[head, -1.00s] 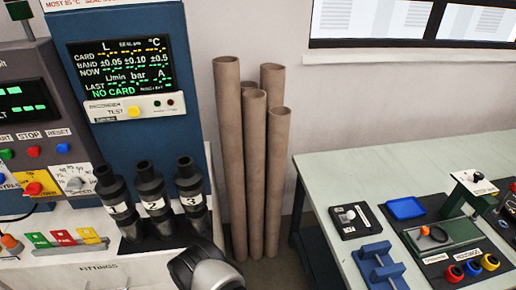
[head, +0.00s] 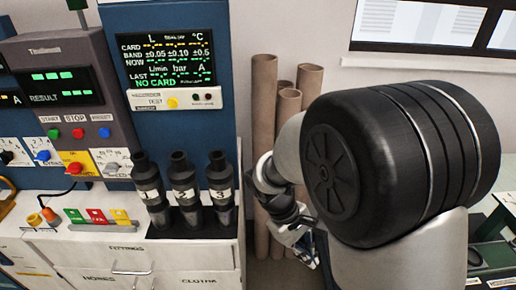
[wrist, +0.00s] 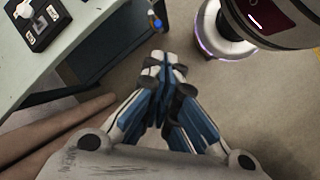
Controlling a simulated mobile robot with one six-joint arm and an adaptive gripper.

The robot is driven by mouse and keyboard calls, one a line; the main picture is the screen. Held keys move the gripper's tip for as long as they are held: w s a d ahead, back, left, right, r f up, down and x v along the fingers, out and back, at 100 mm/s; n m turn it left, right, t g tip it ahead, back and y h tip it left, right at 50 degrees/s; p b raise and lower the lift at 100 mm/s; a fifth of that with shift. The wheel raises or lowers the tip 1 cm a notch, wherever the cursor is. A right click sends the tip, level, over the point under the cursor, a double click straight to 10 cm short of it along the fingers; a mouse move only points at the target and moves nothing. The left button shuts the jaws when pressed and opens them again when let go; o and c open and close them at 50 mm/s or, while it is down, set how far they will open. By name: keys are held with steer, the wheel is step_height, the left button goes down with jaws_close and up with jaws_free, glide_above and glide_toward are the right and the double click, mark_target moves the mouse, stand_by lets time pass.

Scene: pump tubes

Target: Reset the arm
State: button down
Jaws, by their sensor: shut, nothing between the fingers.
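My gripper (head: 304,247) hangs low in front of the brown tubes in the head view, with my arm crossing the right half of the picture. In the wrist view my gripper (wrist: 163,68) points at the bare floor, its fingers together and nothing between them. My own arm hides most of the right-hand table in the head view.
Tall brown tubes (head: 264,150) lean at the wall behind my arm. A test bench with a screen (head: 167,59) and black numbered fittings (head: 184,192) stands at left. A pale table (wrist: 60,62) is at upper left in the wrist view. Grey floor (wrist: 225,100) is clear there.

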steer(key=s+d+r+m+t+y, duration=0.2)
steer(key=s+r+m+t+y, duration=0.2)
steer(key=s+r, duration=0.9)
step_height(320, 180, up, 4)
steer(key=m+t, duration=0.2)
steer(key=m, duration=0.2)
steer(key=shift+s+d+f+y, duration=0.15)
steer(key=shift+f+y, duration=0.1)
steer(key=shift+y, duration=0.05)
